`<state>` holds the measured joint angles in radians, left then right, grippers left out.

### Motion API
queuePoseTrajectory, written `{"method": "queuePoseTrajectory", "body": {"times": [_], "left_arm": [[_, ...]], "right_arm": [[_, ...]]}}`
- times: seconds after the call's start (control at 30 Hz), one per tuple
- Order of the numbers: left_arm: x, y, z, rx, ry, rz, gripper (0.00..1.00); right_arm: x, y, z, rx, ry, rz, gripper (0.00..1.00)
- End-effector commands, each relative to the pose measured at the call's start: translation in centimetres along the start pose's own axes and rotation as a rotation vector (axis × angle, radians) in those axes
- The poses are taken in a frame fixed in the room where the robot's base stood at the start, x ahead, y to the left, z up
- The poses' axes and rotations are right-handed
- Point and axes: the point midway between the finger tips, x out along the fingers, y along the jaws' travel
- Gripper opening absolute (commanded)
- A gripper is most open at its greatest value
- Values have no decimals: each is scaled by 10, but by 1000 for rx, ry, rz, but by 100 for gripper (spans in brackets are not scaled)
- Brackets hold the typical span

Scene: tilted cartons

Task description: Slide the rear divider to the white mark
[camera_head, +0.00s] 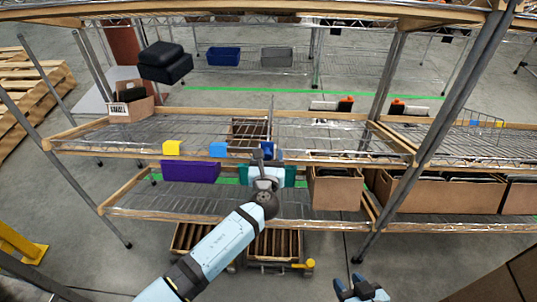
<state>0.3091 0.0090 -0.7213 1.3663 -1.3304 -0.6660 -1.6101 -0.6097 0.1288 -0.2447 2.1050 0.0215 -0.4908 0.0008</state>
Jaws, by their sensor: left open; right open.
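My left gripper (262,157) is open at the front edge of the upper shelf (335,140). Its arm crosses in front of the lower shelf. A thin upright wire panel (271,116), possibly the divider, stands on the upper shelf just behind this gripper; I cannot tell whether they touch. Another wire panel (484,116) stands on the right-hand shelf. I cannot tell which is the rear divider, and I cannot make out a white mark. My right gripper (361,285) is open and empty at the bottom, in front of the rack and away from it.
A cardboard box (131,104) and black bins (165,63) are at the upper left. A purple bin (190,171) and a carton (336,188) sit on the lower shelf. A metal post (432,140) stands right.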

Motion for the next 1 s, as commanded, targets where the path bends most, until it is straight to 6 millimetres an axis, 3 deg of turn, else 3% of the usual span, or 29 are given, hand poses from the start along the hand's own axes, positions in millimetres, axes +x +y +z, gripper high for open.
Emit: {"method": "queuePoseTrajectory", "body": {"times": [0.2, 0.43, 1.0], "left_arm": [[-37, -1, 2, 0, 3, -2, 60], [-65, -2, 2, 0, 1, -3, 60], [-70, -2, 0, 0, 0, -3, 60]], "right_arm": [[-8, 0, -10, 10, -9, 0, 43], [-8, 1, -4, 22, -32, 3, 43], [-6, 1, -9, 26, -21, 5, 43]]}}
